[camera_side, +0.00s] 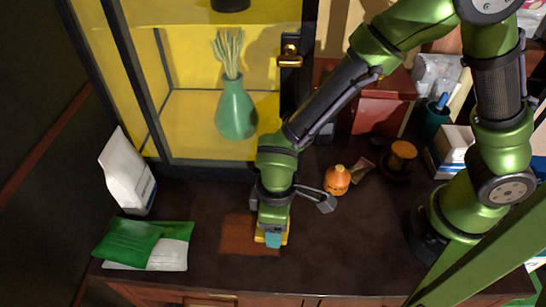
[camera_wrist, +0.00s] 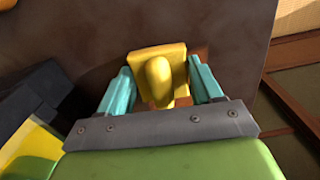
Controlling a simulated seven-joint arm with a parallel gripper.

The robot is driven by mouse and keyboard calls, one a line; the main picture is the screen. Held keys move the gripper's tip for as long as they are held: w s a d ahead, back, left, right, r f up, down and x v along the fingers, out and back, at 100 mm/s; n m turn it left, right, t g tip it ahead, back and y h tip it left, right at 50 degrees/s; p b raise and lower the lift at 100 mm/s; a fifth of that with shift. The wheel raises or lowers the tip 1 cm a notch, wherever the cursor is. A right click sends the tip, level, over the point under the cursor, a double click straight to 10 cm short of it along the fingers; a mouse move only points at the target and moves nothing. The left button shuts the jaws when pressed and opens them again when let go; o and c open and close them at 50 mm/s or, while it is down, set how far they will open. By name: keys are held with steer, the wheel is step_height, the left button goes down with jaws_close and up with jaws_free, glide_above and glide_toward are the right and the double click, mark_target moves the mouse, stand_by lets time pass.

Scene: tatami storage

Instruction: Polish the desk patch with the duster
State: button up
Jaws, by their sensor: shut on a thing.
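The duster (camera_side: 259,237) is a small yellow block with a rounded handle, seen more clearly in the wrist view (camera_wrist: 173,60). My gripper (camera_side: 273,236) has teal fingers, one on each side of the duster's handle in the wrist view (camera_wrist: 160,85), and is shut on it. The desk patch (camera_side: 237,234) is a reddish-brown rectangle on the dark desk. The duster is at the patch's right side and seems to cover part of it. I cannot tell whether the duster touches the surface.
Green and white packets (camera_side: 150,245) lie left of the patch, with a white bag (camera_side: 127,175) standing behind them. An orange jar (camera_side: 337,180) stands to the right. A yellow-lit cabinet with a green vase (camera_side: 236,108) is behind. The desk (camera_side: 340,245) is clear right of the gripper.

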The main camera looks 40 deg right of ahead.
steer(key=shift+w+a, duration=3.75)
steer(key=shift+a, duration=0.05)
step_height(320, 180, up, 8)
steer(key=shift+d, duration=0.15)
step_height(320, 180, up, 20)
steer(key=n, duration=0.2)
glide_above(224, 228)
steer(key=d, duration=0.5)
step_height(224, 228, up, 15)
steer(key=s+d+m, duration=0.1)
steer(key=m, duration=0.1)
steer(key=shift+s+d+f, duration=0.15)
steer(key=shift+s+d, duration=0.05)
steer(key=shift+s, duration=0.15)
steer(key=shift+f, duration=0.1)
